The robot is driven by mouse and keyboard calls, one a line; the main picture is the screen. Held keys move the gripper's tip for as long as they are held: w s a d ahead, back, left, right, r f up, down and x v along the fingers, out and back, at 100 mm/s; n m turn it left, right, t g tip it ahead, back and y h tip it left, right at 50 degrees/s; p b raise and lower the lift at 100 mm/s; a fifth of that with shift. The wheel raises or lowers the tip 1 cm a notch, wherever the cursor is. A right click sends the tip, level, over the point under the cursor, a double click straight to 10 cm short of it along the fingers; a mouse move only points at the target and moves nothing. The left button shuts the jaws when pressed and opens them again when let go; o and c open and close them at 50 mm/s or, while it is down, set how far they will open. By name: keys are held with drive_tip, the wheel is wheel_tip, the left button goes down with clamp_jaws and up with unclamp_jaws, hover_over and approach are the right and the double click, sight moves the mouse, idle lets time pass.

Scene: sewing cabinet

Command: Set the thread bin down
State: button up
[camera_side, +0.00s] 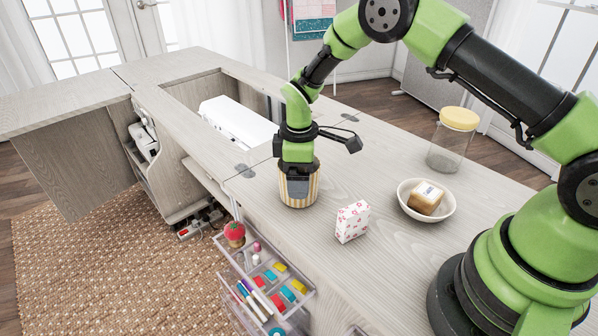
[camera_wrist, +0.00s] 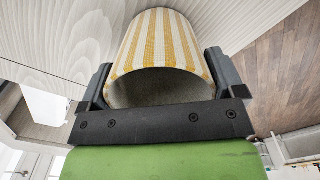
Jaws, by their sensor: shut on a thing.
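The thread bin is a round cup with yellow and white stripes (camera_side: 313,190), standing upright on the cabinet top near its front edge in the side view. Its base looks to be at the wood surface, though I cannot tell whether it touches. My gripper (camera_side: 298,184) points down over it and is shut on it. In the wrist view the striped thread bin (camera_wrist: 160,45) sits between the two dark fingers of my gripper (camera_wrist: 160,85), one on each side. Its open rim faces the palm, and the part of the inside that shows looks empty.
A small white patterned packet (camera_side: 352,222) stands right of the bin. Beyond are a white bowl (camera_side: 404,205) holding a tan block (camera_side: 426,198) and a yellow-lidded jar (camera_side: 449,150). A clear drawer organizer (camera_side: 268,290) with a red pincushion (camera_side: 234,232) hangs below the front edge.

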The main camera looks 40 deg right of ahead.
drive_tip(key=shift+f, duration=0.1)
drive_tip(key=o, duration=0.7)
drive_tip(key=shift+c, duration=0.2)
wheel_tip(320, 180, up, 12)
drive_tip(key=shift+r, duration=0.25)
drive_tip(key=s+r+m+t, duration=0.25)
drive_tip(key=s+r, duration=0.25)
drive_tip(key=r, duration=0.4)
drive_tip(key=s+r+m+t+y, duration=0.1)
drive_tip(key=s+r+m+t, duration=0.1)
drive_tip(key=s+m, duration=0.3)
drive_tip(key=s+r+m+t+y, duration=0.1)
drive_tip(key=s+r+m, duration=0.3)
drive_tip(key=s, duration=1)
drive_tip(key=shift+m+t, duration=0.75)
drive_tip(key=shift+t, duration=0.1)
